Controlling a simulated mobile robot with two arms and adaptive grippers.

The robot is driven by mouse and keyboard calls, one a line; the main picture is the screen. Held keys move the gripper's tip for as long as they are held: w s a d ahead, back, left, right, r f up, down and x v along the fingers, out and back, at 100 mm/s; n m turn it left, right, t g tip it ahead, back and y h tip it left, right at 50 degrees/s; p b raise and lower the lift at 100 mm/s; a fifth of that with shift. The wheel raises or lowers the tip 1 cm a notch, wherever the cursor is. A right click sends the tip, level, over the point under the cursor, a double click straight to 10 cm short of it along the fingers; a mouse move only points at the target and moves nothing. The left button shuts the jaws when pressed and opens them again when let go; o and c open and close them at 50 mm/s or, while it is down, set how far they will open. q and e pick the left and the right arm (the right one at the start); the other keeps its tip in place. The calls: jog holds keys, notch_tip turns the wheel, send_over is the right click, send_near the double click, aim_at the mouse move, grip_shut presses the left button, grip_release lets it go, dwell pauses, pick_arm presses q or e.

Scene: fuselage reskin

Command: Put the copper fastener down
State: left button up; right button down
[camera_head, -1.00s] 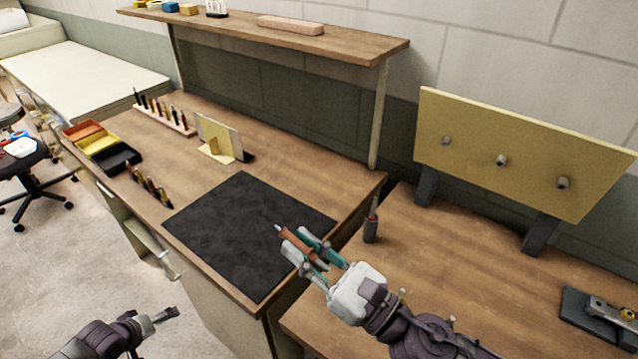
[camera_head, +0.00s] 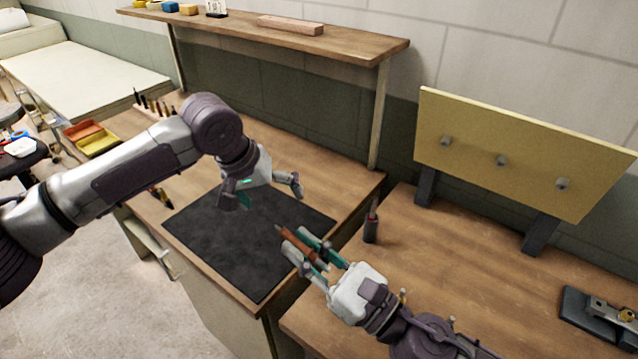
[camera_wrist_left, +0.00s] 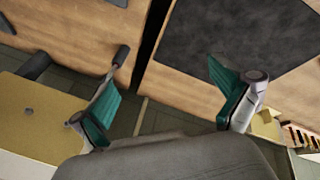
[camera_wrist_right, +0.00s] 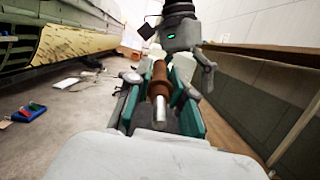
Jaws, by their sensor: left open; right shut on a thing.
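The copper fastener (camera_head: 300,248) is a brown-orange cylinder with a grey tip. It is clamped between the teal pads of my right gripper (camera_head: 306,246), above the front right edge of the black mat (camera_head: 240,250). The right wrist view shows the copper fastener (camera_wrist_right: 159,82) between the fingers, its grey shank toward the camera. My left gripper (camera_head: 270,194) is open and empty above the mat, a little behind and left of the fastener. In the left wrist view its spread fingers (camera_wrist_left: 172,95) have nothing between them.
A dark-handled tool (camera_head: 371,226) stands upright on the right bench (camera_head: 440,270). A yellow panel (camera_head: 520,150) on dark feet stands behind it. A gap separates the two benches.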

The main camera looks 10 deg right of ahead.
pick_arm(q)
jog(key=s+d+r+m+y, duration=0.3)
jog(key=s+d+r+m, duration=0.2)
jog(key=s+r, duration=0.55)
pick_arm(e)
jog(key=shift+s, duration=0.15)
pick_arm(q)
jog(key=m+y, duration=0.3)
send_near(301, 244)
jog(key=x, duration=0.8)
jog(key=shift+f, duration=0.4)
jog(key=shift+a, duration=0.1)
jog(key=c, duration=1.2)
pick_arm(e)
jog(key=shift+r, duration=0.2)
jog(key=c, duration=1.1)
grip_release()
jog(key=shift+o, duration=0.8)
jog(key=shift+f, duration=0.1)
